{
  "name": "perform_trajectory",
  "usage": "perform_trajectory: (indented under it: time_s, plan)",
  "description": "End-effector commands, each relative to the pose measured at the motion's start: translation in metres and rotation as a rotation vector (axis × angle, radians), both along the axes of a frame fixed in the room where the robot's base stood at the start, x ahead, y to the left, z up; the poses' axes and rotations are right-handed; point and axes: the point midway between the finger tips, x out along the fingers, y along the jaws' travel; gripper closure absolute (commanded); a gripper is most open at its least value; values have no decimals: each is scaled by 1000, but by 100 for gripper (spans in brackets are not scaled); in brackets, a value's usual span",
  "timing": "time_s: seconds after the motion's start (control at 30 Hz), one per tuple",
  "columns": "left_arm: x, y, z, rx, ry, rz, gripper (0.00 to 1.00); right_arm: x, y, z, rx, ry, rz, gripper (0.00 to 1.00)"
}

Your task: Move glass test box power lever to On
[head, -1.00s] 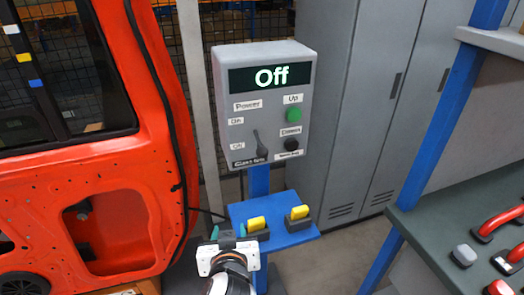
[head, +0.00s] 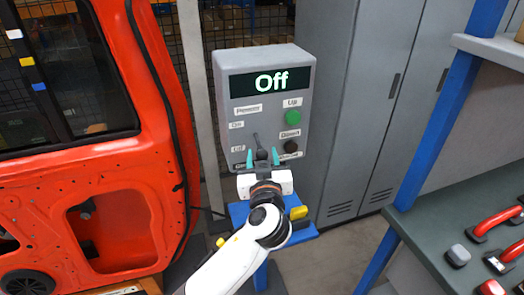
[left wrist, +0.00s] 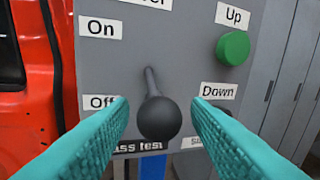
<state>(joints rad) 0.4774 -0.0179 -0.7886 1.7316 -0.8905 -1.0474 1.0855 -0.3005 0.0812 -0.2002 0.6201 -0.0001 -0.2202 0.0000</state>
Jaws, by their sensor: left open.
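The grey glass test box (head: 222,100) stands on a blue post, and its display reads "Off". Its black power lever (left wrist: 152,85) is on the lower front, with its round knob low, level with the "Off" label (left wrist: 101,102) and below the "On" label (left wrist: 101,28). My left gripper (head: 262,158) is in front of the lever, with its teal fingers open. In the left wrist view the fingers (left wrist: 160,104) are on either side of the knob, with gaps visible on both sides. In the head view the gripper hides the knob. My right gripper is not in view.
A green Up button (head: 292,117) and a dark Down button (head: 290,146) are right of the lever. A blue shelf (head: 238,213) with yellow-topped parts is below the box. An orange car door (head: 95,170) is left, grey lockers (head: 345,100) right.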

Motion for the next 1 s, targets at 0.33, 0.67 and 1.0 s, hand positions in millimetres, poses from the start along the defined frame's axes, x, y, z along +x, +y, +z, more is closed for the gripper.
perform_trajectory:
  time_s: [0.33,0.67,1.0]
  plan:
    - [12,1,0,0,0,1,56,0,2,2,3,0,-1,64]
    - [12,1,0,0,1,1,94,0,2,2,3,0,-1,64]
    - [12,5,2,-4,12,2,100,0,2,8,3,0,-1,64]
